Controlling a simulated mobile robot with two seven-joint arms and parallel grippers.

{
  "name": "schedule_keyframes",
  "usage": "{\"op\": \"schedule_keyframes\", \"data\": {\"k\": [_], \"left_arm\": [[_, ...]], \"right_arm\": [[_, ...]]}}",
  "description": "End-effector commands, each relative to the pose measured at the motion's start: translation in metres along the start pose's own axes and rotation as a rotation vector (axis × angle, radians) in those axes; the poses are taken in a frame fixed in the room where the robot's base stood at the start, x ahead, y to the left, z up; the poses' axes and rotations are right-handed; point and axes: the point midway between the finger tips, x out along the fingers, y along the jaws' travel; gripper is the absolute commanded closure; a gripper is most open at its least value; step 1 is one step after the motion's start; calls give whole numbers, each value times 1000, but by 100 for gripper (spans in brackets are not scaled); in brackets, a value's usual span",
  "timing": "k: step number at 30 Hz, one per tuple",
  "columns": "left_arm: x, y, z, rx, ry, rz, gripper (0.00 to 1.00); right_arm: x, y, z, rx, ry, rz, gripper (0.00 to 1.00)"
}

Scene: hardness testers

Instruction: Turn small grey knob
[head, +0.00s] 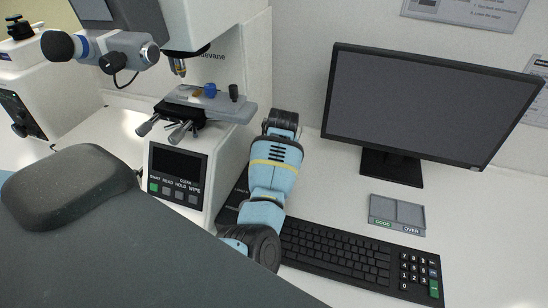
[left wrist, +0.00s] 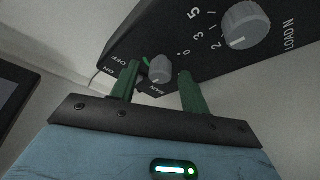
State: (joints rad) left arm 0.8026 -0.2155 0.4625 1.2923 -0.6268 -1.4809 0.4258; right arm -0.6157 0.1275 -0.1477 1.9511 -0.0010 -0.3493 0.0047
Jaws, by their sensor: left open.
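The small grey knob (left wrist: 160,70) sits on a dark panel (left wrist: 125,45) in the left wrist view, near OFF and ON labels and a green mark. My left gripper (left wrist: 158,72) is open, with its two green fingers on either side of the knob in the picture. Gaps show on both sides, and I cannot tell how far the tips are from the panel. In the head view a blue arm of mine (head: 272,175) reaches up beside the white tester (head: 228,130); its fingers and the knob are hidden there. My right gripper is not in view.
A larger grey knob (left wrist: 246,26) with a number scale and LOAD N label is on the same panel. A monitor (head: 430,105), keyboard (head: 340,254) and small grey tray (head: 397,214) are right of the arm. Another tester (head: 50,95) stands at left.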

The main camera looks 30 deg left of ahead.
Motion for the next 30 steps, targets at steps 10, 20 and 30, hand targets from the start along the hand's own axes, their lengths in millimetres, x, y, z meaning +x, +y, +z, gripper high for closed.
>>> {"op": "schedule_keyframes", "data": {"k": [10, 20, 30], "left_arm": [[0, 0, 0, 0, 0, 0, 84], [0, 0, 0, -13, 0, -6, 99], [0, 2, 0, -170, -1, -70, 99]], "right_arm": [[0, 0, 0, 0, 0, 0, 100], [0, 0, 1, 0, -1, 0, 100], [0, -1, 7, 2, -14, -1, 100]]}}
